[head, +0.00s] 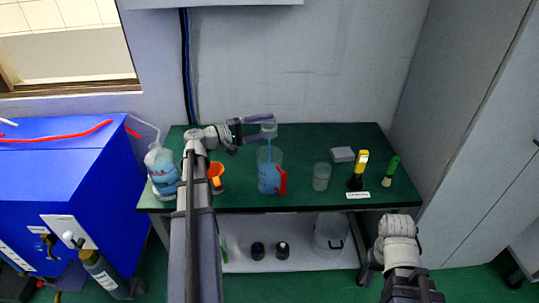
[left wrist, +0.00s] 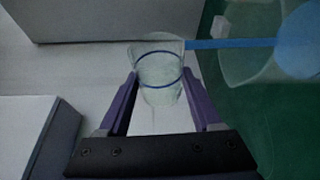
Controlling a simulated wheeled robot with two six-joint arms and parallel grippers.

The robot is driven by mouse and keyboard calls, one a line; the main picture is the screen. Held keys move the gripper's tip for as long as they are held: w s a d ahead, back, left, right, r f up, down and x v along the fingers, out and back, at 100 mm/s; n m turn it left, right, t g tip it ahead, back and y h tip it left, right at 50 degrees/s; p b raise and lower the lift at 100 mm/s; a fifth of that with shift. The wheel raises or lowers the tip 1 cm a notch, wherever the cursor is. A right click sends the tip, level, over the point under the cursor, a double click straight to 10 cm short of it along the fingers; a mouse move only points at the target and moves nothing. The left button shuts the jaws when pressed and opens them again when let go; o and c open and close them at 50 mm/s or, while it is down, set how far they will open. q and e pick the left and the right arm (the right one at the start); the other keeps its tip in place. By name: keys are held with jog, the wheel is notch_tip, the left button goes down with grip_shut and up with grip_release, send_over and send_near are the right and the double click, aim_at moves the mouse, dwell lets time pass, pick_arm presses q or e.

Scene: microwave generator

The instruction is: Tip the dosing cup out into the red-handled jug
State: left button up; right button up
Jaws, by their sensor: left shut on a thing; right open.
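The clear dosing cup (head: 268,130) is in my left gripper (head: 262,126), above the jug on the green table. In the left wrist view the cup (left wrist: 160,68) sits between the purple fingers (left wrist: 160,100), with a blue ring around it. A thin blue stream (head: 269,149) runs from the cup down into the jug; it also shows in the left wrist view (left wrist: 230,43). The red-handled jug (head: 264,158) stands upright below, with blue liquid in it and its red handle at the right. My right gripper (head: 372,270) is low in front of the table, open and away from these things.
A bottle with blue liquid (head: 160,170) and an orange funnel (head: 216,173) stand left. A clear beaker (head: 321,177), grey block (head: 342,154), yellow-and-black device (head: 357,172) and green-topped item (head: 391,170) stand right. A bucket (head: 330,232) is on the lower shelf.

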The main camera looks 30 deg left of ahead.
pick_arm(q)
jog(key=shift+s+d+r+m+t, duration=0.15)
jog(key=shift+r+m+t, duration=0.15)
jog(key=shift+m, duration=0.4)
dwell(0.6)
jog(key=n, duration=0.1)
jog(key=w+a+n+g+p, duration=0.1)
jog(key=shift+w+f+n, duration=0.2)
jog(key=shift+f+n, duration=0.2)
jog(key=shift+w+a+f+n+g, duration=0.1)
jog(key=shift+w+f+n+g, duration=0.05)
jog(key=shift+f+n+g, duration=0.2)
jog(key=shift+y, duration=0.3)
